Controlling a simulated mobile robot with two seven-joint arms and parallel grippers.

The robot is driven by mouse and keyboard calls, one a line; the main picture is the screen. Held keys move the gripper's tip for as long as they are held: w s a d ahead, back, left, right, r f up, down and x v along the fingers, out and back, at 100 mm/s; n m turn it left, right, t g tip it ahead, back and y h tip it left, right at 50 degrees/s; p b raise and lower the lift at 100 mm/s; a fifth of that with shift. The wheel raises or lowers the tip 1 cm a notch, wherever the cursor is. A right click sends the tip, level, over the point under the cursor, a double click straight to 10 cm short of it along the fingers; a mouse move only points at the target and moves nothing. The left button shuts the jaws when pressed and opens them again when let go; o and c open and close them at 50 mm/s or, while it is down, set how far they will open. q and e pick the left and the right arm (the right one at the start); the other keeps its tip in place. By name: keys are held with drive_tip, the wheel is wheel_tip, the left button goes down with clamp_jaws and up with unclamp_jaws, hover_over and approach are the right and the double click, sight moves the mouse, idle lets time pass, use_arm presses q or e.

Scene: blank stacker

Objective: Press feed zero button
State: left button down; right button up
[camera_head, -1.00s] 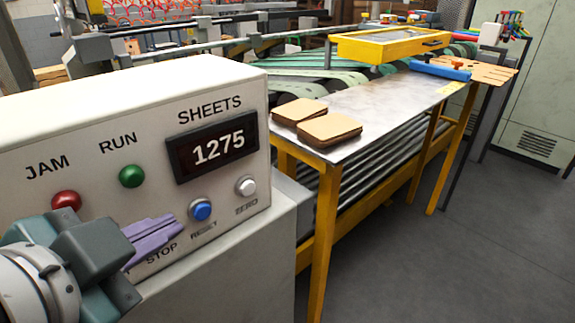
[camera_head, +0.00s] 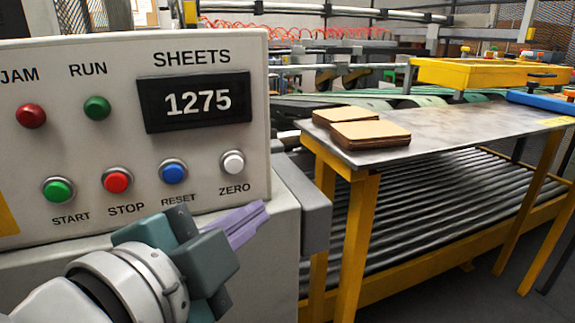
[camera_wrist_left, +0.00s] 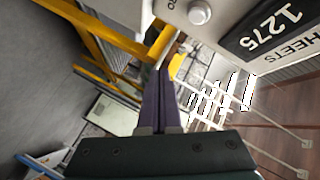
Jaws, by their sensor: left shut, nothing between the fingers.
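The white ZERO button (camera_head: 232,163) is at the right end of the lower button row on the pale control panel (camera_head: 120,140). It also shows near the top of the left wrist view (camera_wrist_left: 199,12). My left gripper (camera_head: 262,208) is shut and empty, its purple fingers together. In the head view its tips are below and to the right of the ZERO button, near the panel's lower right corner. In the left wrist view the fingertips (camera_wrist_left: 178,30) are to the left of the button, apart from it. My right gripper is not in view.
The blue RESET button (camera_head: 173,172), red STOP button (camera_head: 117,179) and green START button (camera_head: 58,190) share the row. The display (camera_head: 195,102) reads 1275. A metal table (camera_head: 440,128) with two brown stacks (camera_head: 370,134) stands to the right.

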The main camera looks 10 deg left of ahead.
sight(234, 164)
use_arm(q)
drive_tip(key=shift+w+a+b, duration=0.3)
drive_tip(key=shift+w+a, duration=0.5)
drive_tip(key=shift+w, duration=0.4)
drive_tip(key=shift+w+a+b, duration=0.35)
drive_tip(key=shift+w+a, duration=0.5)
drive_tip(key=shift+w, duration=0.4)
drive_tip(key=shift+w+a+b, duration=0.3)
drive_tip(key=shift+w+a, duration=0.5)
drive_tip(key=shift+w, duration=0.4)
drive_tip(key=shift+w, duration=0.1)
drive_tip(key=shift+w+a, duration=0.2)
